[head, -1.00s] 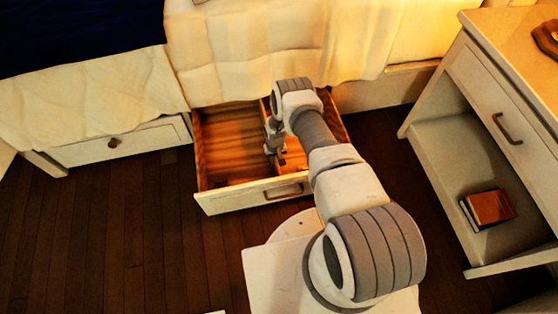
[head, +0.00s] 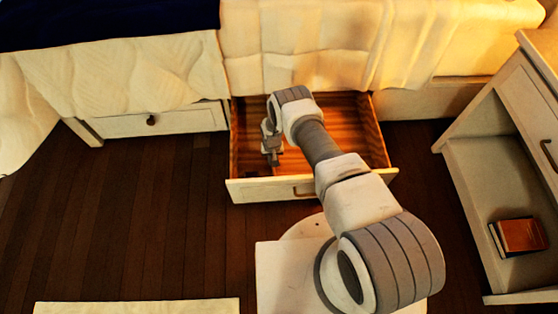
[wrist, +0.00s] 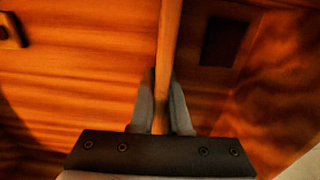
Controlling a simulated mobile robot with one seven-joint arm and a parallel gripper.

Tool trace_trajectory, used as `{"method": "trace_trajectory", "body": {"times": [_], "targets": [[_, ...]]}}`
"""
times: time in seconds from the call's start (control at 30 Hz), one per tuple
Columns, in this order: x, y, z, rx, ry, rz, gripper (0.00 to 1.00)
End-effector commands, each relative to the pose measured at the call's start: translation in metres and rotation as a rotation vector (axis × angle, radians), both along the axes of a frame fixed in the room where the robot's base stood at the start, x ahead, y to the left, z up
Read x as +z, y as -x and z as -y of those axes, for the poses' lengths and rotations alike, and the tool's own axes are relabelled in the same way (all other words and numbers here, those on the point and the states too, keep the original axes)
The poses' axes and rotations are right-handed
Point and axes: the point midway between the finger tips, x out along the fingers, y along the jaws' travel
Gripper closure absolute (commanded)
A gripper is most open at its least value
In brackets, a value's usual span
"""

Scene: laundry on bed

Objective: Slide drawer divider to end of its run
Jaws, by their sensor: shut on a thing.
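The open drawer (head: 252,191) sticks out from under the bed. The divider is a thin wooden strip (wrist: 170,35) running upright in the wrist view. My gripper (head: 271,156) reaches down into the left part of the drawer, close to its left side wall. In the wrist view my gripper (wrist: 160,102) is shut on the divider, with one finger on each side of it. A narrow floor strip lies right of the divider there, then a drawer wall (wrist: 262,85). In the head view the divider is too hidden to make out.
A dark square block (wrist: 222,42) lies right of the divider, and another dark object (wrist: 12,30) lies far left. The drawer floor right of my arm looks clear. A nightstand (head: 475,150) with a book (head: 520,236) stands at right; a closed drawer (head: 165,122) is at left.

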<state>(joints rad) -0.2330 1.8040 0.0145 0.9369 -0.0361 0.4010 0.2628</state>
Motion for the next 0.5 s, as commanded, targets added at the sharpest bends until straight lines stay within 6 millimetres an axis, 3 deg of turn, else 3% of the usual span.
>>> {"method": "trace_trajectory", "body": {"times": [0.33, 0.37, 0.5], "targets": [[0.0002, -0.0003, -0.0014, 0.000, 0.000, 0.001, 1.00], [0.0002, -0.0003, -0.0014, 0.000, 0.000, 0.001, 0.81], [0.0002, -0.0003, -0.0013, 0.000, 0.000, 0.001, 0.56]]}}
